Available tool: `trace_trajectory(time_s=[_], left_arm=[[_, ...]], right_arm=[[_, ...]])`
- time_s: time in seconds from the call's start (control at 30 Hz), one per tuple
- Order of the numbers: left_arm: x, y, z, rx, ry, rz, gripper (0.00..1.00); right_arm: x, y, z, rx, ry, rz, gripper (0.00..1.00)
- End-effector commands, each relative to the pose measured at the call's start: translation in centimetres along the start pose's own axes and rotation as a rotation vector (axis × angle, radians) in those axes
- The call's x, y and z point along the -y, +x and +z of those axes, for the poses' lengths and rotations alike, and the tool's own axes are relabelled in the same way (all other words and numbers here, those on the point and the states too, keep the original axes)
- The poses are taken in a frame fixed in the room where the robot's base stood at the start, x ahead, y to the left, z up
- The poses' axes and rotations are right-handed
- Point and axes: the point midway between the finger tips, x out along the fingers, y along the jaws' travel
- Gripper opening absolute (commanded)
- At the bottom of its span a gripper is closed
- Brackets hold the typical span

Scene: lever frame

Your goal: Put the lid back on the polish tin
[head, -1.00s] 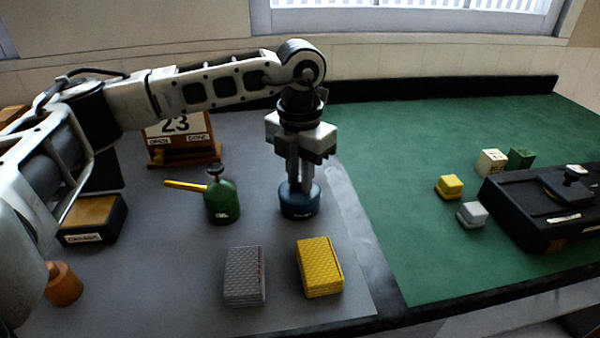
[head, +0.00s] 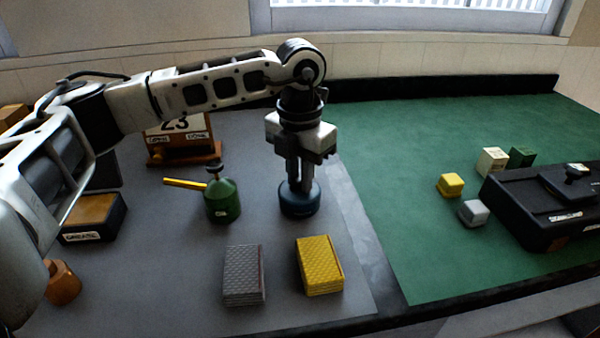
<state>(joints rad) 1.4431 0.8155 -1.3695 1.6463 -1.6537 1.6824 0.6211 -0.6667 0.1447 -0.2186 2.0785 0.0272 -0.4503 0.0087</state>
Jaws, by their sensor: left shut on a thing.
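The dark blue polish tin (head: 299,206) stands upright on the grey part of the bench, right of the green oil can. My left gripper (head: 300,184) points straight down over it, with its fingers at the tin's top. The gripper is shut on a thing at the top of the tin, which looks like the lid. The fingers hide much of it, and I cannot tell how well lid and tin sit together. My right gripper is not in view.
A green oil can (head: 222,201) with a yellow spout stands close on the left. A grey block (head: 245,275) and a yellow block (head: 319,265) lie in front. A black box (head: 545,210) and several small cubes are on the green mat (head: 400,200). A calendar (head: 180,140) stands behind.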

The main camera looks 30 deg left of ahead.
Motion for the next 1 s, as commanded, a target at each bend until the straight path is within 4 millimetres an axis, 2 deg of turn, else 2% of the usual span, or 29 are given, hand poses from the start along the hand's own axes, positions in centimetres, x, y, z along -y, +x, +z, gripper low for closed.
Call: trace_trajectory(time_s=[0.23,0.27,0.3,0.33,0.53,0.6,0.63,1.0], left_arm=[[0.01,-0.05,0.02,0.001,0.0,0.0,0.0],[0.02,-0.05,0.02,0.001,0.0,0.0,0.27],[0.01,-0.05,0.02,0.001,0.0,0.0,0.38],[0.01,-0.05,0.02,0.001,0.0,0.0,0.44],[0.01,-0.06,0.02,0.001,0.0,0.0,0.44],[0.01,-0.05,0.01,0.001,0.0,0.0,0.63],[0.01,-0.05,0.01,0.001,0.0,0.0,0.66],[0.01,-0.37,0.02,0.001,0.0,-0.001,0.66]], right_arm=[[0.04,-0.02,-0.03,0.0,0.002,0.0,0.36],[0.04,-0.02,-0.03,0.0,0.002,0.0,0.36],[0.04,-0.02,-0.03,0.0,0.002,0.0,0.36],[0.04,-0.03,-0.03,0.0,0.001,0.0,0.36],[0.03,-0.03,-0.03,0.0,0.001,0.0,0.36],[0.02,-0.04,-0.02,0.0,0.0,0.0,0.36],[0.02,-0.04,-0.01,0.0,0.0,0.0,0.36],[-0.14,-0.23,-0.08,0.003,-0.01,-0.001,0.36]])
